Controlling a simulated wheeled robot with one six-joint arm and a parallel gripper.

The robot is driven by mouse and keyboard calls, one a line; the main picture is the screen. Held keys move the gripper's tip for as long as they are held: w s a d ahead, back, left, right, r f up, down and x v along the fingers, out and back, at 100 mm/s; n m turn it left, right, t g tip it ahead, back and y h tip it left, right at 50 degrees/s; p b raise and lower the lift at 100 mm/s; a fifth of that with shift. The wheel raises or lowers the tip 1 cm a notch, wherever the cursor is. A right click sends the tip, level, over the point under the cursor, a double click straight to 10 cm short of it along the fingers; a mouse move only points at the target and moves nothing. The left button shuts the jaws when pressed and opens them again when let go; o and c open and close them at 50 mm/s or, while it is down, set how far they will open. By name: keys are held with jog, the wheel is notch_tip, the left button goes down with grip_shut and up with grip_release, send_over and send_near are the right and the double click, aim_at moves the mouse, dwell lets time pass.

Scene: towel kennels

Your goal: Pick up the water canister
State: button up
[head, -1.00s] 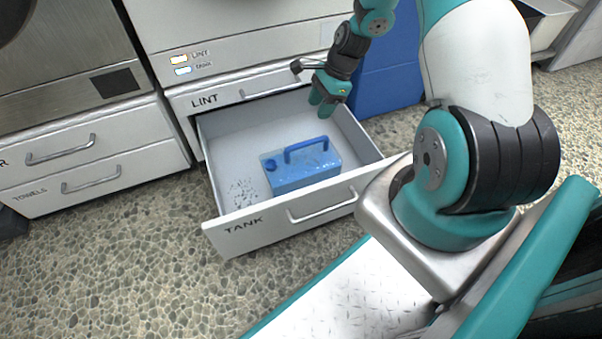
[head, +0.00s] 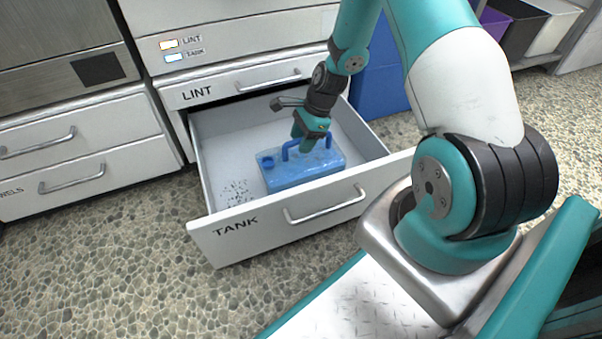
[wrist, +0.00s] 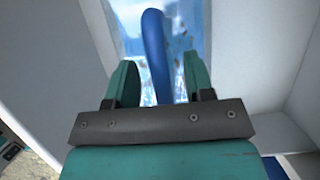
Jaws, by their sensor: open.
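The water canister (head: 290,173) is a translucent light-blue box with a blue cap and a blue top handle. It lies in the open drawer labelled TANK (head: 222,160). My gripper (head: 311,146) is above the canister at its handle. In the wrist view my gripper (wrist: 160,85) is open, with one teal finger on each side of the blue handle (wrist: 156,55). The canister's body (wrist: 133,25) shows behind the handle. I cannot tell whether either finger touches the handle.
A drawer labelled LINT (head: 235,87) sits just above and behind the open one. A blue bin (head: 378,91) stands right of the cabinet. Wet-looking spots (head: 236,192) mark the drawer's floor at left. The pebbled floor (head: 110,255) in front is clear.

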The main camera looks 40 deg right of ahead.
jog(key=shift+a+f, duration=0.2)
jog(key=shift+f, duration=0.4)
jog(key=shift+r, duration=0.15)
grip_shut()
dwell(0.7)
jog(key=shift+w+r, duration=0.1)
